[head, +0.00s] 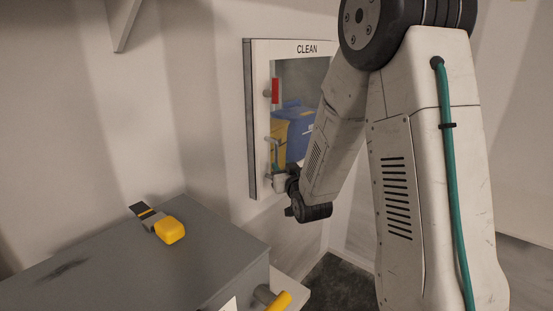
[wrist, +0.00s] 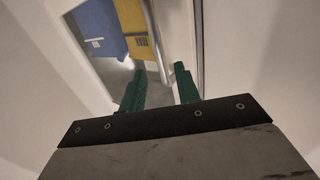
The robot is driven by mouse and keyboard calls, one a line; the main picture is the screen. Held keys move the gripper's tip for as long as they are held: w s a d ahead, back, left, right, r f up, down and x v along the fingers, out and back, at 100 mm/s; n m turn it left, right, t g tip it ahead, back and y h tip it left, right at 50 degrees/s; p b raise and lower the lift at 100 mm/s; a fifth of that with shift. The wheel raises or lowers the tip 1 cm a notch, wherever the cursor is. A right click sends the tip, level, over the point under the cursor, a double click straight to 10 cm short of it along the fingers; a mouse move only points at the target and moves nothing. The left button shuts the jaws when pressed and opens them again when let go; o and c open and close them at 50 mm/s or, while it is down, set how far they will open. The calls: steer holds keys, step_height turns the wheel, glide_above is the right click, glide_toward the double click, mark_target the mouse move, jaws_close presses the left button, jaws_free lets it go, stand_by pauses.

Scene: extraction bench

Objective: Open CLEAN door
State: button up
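The CLEAN door (head: 307,49) is a pale framed panel with a window, set on the wall in the middle of the head view. It looks shut. The handle also shows in the wrist view as a pale metal bar (wrist: 155,35). My gripper (wrist: 158,86) is open, its green fingers apart with the bar's end showing between them; I cannot tell whether they touch it. In the head view, it is near the handle's lower end, partly hidden by my wrist.
Behind the window are a blue container (head: 293,135) and a yellow one (wrist: 126,15). A grey bench top (head: 110,255) at lower left bears a yellow-ended tool (head: 168,230). A yellow handle (head: 281,300) sticks out at the bench's front. Bare wall lies left of the door.

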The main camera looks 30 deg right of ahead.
mark_target(277, 159)
steer(key=w, duration=0.2)
steer(key=w+d, duration=0.1)
steer(key=w, duration=0.4)
steer(key=shift+w+d, duration=0.2)
steer(key=shift+d, duration=0.05)
jaws_close()
